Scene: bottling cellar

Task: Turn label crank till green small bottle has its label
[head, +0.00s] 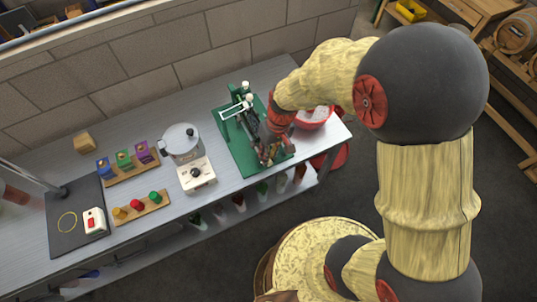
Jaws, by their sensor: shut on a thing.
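The labelling device (246,108), a dark green frame with white knobs, stands on a green base (243,154) at the right part of the bench. My gripper (270,156) reaches down over the front right of this base, beside the device. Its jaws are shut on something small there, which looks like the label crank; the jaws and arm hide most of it. I cannot make out a green small bottle in the device. Several bottles, some green (262,188), stand on the shelf below the bench.
A red bowl (315,119) stands just right of the device, close to my arm. A pot (180,140) and a white box with a black knob (196,174) stand to the left. Coloured blocks on wooden racks (142,207) and a black mat (66,238) lie further left.

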